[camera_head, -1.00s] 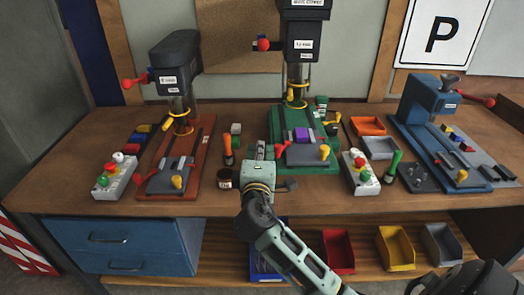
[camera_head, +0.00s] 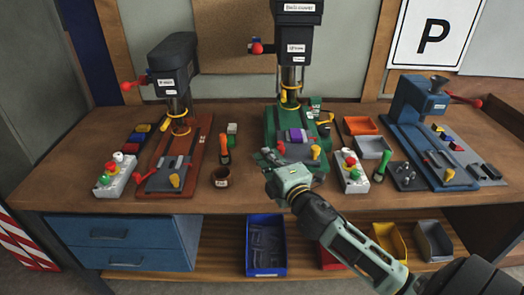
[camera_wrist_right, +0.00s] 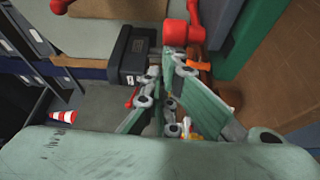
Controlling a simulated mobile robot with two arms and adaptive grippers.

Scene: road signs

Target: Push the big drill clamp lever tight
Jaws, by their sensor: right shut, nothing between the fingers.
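The big drill (camera_head: 299,45) is the tall one in the middle, with a black head and a green base. A red clamp lever (camera_head: 281,147) stands at the left of its grey vise, which holds a purple block (camera_head: 297,135). A yellow knob (camera_head: 316,151) is at the vise's right front. My right gripper (camera_head: 263,157) is shut and empty, just in front and left of the red lever; I cannot tell whether they touch. In the wrist view its fingers (camera_wrist_right: 168,105) are close together, and a large red handle (camera_wrist_right: 184,32) lies beyond them. My left gripper is not in view.
A brown jar (camera_head: 220,177) and an orange-handled tool (camera_head: 225,149) stand left of my gripper. A white button box (camera_head: 350,171) is right of the big drill. A red-based drill (camera_head: 177,65) and a blue one (camera_head: 421,100) stand at either side.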

